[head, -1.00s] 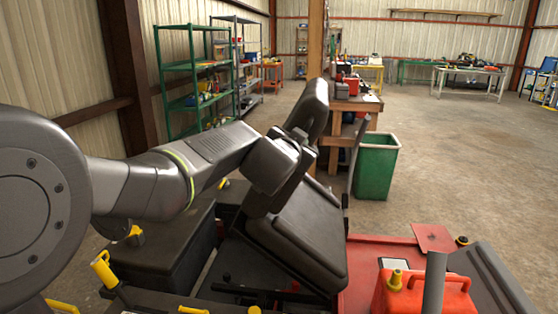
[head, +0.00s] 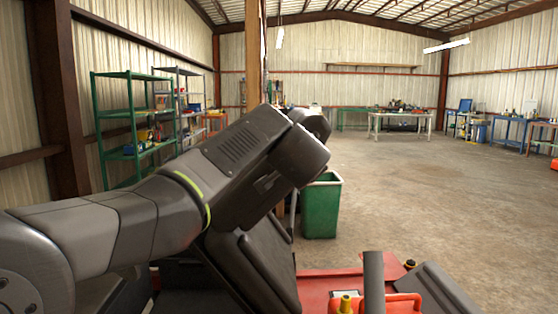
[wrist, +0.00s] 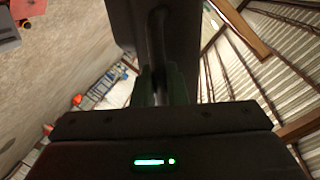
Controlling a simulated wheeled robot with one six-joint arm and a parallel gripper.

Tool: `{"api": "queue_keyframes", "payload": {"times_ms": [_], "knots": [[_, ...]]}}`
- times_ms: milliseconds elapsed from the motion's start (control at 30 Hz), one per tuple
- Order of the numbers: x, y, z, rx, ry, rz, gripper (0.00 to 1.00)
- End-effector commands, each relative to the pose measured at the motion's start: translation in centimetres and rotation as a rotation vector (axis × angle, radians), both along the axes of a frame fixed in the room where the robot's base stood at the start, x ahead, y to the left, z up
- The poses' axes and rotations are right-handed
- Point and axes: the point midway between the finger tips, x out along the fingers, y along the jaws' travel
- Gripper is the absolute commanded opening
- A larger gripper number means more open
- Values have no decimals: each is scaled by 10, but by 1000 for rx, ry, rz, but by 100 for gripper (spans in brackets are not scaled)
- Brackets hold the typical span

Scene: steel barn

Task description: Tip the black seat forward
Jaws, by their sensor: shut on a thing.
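The black seat (head: 258,262) stands tilted at the bottom middle of the head view, partly behind my arm. My wrist hides its upper part and my gripper in that view. In the wrist view my gripper (wrist: 161,88) is shut on a dark bar-like part (wrist: 157,42) of the seat. A broad dark panel, seemingly part of the seat, rises behind the fingers. The exact contact is too dark to make out.
A red deck (head: 318,285) with a red can (head: 402,302) lies at the bottom right. A green bin (head: 321,208) stands beyond the seat, near a wooden post (head: 254,55). Green shelving (head: 128,130) is at left. The concrete floor at right is open.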

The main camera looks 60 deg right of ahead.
Motion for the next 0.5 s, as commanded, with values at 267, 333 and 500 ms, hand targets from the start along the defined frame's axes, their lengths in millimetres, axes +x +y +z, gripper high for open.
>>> {"api": "queue_keyframes", "payload": {"times_ms": [267,333,500], "knots": [[-76,-39,-19,72,-125,-3,0],[-93,-48,-24,87,-157,-1,0],[-125,-65,-36,118,-217,2,0]]}}
